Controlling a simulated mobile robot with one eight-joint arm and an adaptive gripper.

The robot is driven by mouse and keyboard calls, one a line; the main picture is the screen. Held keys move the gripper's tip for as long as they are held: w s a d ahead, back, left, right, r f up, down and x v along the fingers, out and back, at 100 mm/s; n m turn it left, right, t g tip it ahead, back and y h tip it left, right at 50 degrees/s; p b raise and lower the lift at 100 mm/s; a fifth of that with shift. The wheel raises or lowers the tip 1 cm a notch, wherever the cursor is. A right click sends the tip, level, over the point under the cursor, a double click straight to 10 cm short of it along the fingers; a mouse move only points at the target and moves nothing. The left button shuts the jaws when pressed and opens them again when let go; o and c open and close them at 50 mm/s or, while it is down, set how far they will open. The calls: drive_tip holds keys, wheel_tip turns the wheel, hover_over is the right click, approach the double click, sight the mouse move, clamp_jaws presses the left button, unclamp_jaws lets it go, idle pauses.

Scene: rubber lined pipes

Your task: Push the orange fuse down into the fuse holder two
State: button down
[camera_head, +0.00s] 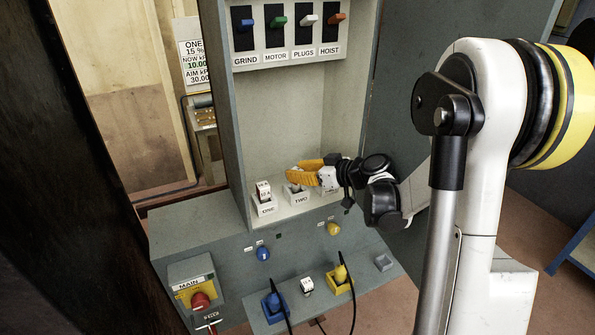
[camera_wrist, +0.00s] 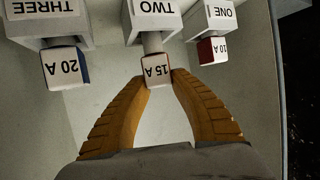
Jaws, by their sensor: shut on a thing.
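The 15 A fuse (camera_wrist: 156,71) shows a white labelled face and stands at fuse holder two (camera_wrist: 154,22), with a grey stem visible between them. Its orange colour is not clear, as the fingers cover its sides. My gripper (camera_wrist: 157,80), with yellow-orange fingers, is shut on this fuse, one fingertip on each side. In the head view my gripper (camera_head: 296,175) is over fuse holder two (camera_head: 299,199) and hides most of the fuse. I cannot tell how deep the fuse sits.
The 10 A fuse (camera_wrist: 211,50) at holder one (camera_wrist: 212,20) and the 20 A fuse (camera_wrist: 65,67) at holder three (camera_wrist: 48,20) flank the fingers closely. The cabinet wall (camera_head: 227,120) rises at left, with coloured switches (camera_head: 305,21) above. Plugs with cables (camera_head: 341,275) are on the sloping panel below.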

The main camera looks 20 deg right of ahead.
drive_tip(key=shift+f+b, duration=0.7)
drive_tip(key=shift+f, duration=0.15)
drive_tip(key=c, duration=1.1)
unclamp_jaws()
drive_tip(key=shift+r, duration=0.2)
drive_tip(key=shift+r+p, duration=2.8)
drive_tip(key=shift+r, duration=1.1)
